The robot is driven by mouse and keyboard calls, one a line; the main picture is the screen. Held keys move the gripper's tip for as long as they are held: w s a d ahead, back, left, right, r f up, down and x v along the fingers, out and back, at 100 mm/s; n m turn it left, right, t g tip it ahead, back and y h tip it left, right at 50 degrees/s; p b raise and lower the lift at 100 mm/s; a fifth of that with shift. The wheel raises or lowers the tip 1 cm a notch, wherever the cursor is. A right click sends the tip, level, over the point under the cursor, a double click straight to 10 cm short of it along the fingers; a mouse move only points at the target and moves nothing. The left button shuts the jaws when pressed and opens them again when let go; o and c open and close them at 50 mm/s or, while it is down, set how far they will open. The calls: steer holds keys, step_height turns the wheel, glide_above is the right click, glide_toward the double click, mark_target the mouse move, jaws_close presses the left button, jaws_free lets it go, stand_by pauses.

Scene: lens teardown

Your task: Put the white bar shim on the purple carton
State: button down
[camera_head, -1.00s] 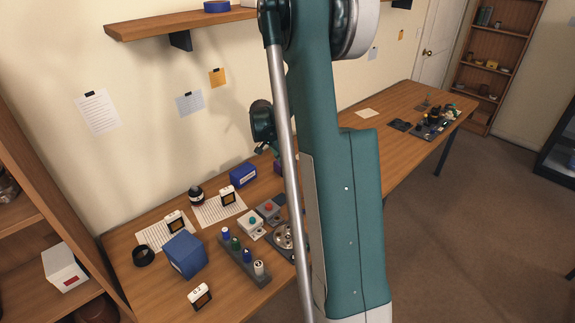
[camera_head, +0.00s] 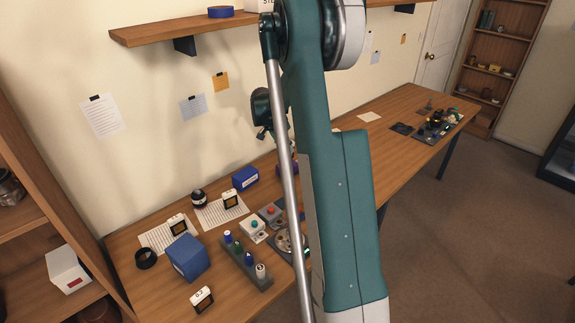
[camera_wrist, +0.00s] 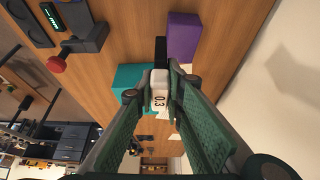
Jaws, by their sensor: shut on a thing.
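My gripper (camera_wrist: 161,84) is shut on a white piece marked "0.3" (camera_wrist: 159,101), the white bar shim, held between its two green fingers in the wrist view. The purple carton (camera_wrist: 183,38) lies beyond the fingertips, at the upper right of the wrist view, apart from the shim. In the head view my arm hides the fingertips and the shim, and most of the purple carton.
A teal box (camera_wrist: 130,77) and a dark object (camera_wrist: 160,51) lie close to the fingertips. A blue box (camera_head: 187,257), a blue carton (camera_head: 245,178) and a grey rack of small bottles (camera_head: 246,262) crowd the bench's left part. The bench's middle right looks clear.

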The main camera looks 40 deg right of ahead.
step_height(320, 180, up, 3)
glide_above(287, 165)
steer(key=shift+d+f, duration=0.1)
steer(key=shift+f, duration=0.1)
steer(key=shift+f, duration=0.1)
step_height(287, 165, down, 6)
stand_by(0.5)
steer(key=shift+f, duration=0.2)
steer(key=shift+f, duration=1.7)
steer(key=shift+f, duration=0.15)
steer(key=c, duration=2.4)
jaws_free()
